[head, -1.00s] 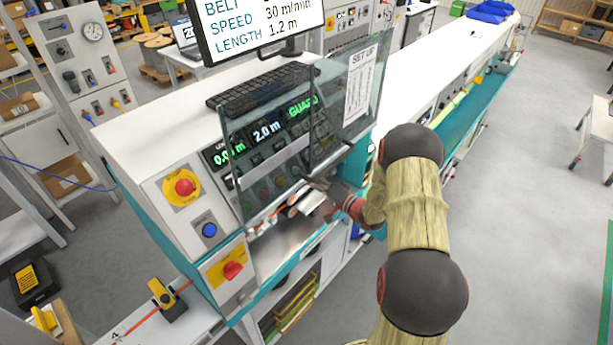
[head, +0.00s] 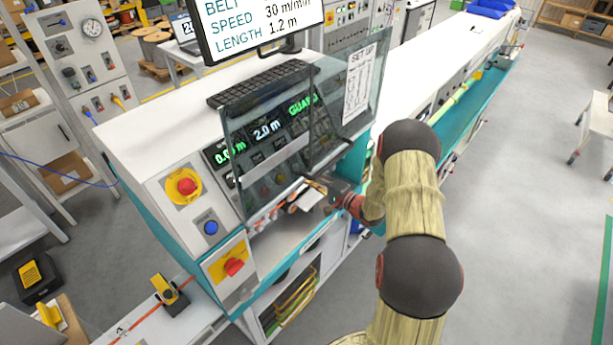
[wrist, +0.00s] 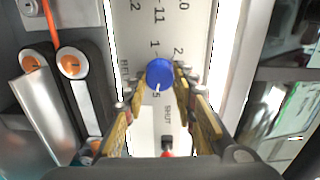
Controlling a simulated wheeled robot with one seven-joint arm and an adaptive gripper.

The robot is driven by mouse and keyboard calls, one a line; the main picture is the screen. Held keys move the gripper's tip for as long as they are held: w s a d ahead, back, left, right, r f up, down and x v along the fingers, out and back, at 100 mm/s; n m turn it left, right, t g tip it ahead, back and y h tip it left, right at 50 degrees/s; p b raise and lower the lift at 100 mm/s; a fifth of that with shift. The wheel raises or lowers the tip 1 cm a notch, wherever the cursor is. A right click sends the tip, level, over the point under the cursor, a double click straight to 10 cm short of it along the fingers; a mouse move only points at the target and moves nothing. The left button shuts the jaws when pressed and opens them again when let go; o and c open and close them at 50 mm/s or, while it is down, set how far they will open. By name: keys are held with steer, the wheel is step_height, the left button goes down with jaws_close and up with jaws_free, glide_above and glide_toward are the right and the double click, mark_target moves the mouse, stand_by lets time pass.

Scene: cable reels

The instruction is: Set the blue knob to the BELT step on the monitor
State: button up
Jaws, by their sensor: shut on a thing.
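The blue knob (wrist: 160,73) is between the two fingertips of my gripper (wrist: 156,84) in the wrist view. My gripper is shut on it. A white mark on the knob points down and slightly left in that view. Printed around it on a pale panel (wrist: 146,25) are 1, 2, .5 and SHUT, partly covered. In the head view my gripper (head: 328,194) reaches in under the tilted clear guard, and the knob cannot be made out. The monitor (head: 262,25) shows BELT, SPEED 30 m/min and LENGTH 1.2 m; its top is cut off, so no BELT value shows.
The clear guard (head: 268,178) with a SET UP sheet (head: 359,86) stands just above my gripper. A red stop button (head: 187,186) and red switch (head: 234,267) are on the machine's near front.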

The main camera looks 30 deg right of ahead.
steer(key=o, duration=1)
steer(key=shift+o, duration=0.8)
steer(key=v, duration=1.2)
